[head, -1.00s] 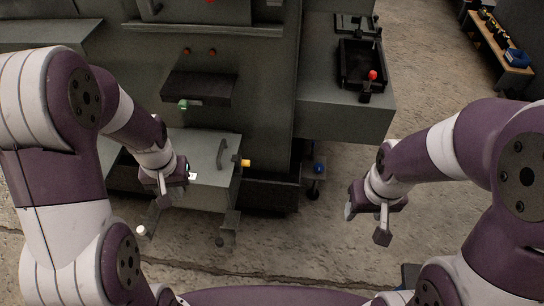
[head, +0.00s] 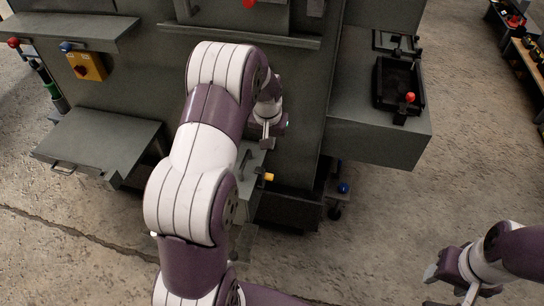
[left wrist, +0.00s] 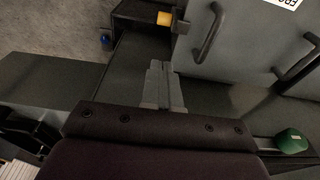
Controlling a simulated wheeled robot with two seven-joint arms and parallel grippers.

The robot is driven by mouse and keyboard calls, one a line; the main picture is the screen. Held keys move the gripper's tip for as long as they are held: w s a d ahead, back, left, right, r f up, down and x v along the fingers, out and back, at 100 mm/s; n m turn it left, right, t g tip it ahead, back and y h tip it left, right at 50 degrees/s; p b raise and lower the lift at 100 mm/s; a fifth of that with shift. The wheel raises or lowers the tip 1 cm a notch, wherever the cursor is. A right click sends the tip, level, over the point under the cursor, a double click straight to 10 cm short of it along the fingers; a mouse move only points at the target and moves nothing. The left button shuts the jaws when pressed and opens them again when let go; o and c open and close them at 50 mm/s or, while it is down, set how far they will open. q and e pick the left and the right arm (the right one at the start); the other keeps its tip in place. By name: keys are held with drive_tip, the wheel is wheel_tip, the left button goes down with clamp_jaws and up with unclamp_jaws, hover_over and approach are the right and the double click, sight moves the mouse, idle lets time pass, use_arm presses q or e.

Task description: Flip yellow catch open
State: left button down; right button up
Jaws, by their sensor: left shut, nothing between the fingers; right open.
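The yellow catch (head: 268,177) is a small block at the right edge of the grey door panel, right of its dark bar handle (head: 245,162). In the left wrist view the catch (left wrist: 164,19) shows at the top, on a dark bracket beside the handle (left wrist: 210,33). My left gripper (head: 266,138) is above and behind the catch in the head view, apart from it. Its fingers (left wrist: 162,80) are shut together and empty, pointing towards the catch. My right gripper (head: 449,286) is open and empty at the lower right, far from the catch.
A blue knob (head: 344,188) sits right of the catch, low down. A green part (left wrist: 291,141) lies close to my left gripper's side. A grey counter with a black tray (head: 398,88) stands at the right. A grey shelf (head: 100,140) juts out at left.

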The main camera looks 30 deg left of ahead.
use_arm(q)
approach(272, 175)
drive_tip(key=f, duration=0.1)
drive_tip(key=w+f, duration=0.1)
drive_tip(key=f, duration=0.1)
drive_tip(key=w+a+f, duration=0.1)
drive_tip(key=f, duration=0.1)
drive_tip(key=shift+s+f, duration=0.2)
drive_tip(key=shift+f, duration=0.65)
drive_tip(key=shift+d, duration=0.1)
drive_tip(key=shift+d+f+y+b, duration=0.15)
drive_tip(key=shift+d+y+b, duration=0.1)
drive_tip(key=shift+y+b, duration=0.15)
drive_tip(key=shift+d, duration=0.1)
drive_tip(key=w+d+f+y+b, duration=0.1)
drive_tip(key=d+f+b, duration=0.4)
drive_tip(key=f+b, duration=0.5)
drive_tip(key=y+b, duration=0.1)
drive_tip(key=b, duration=0.2)
drive_tip(key=shift+w+f+g, duration=0.2)
drive_tip(key=shift+g, duration=0.2)
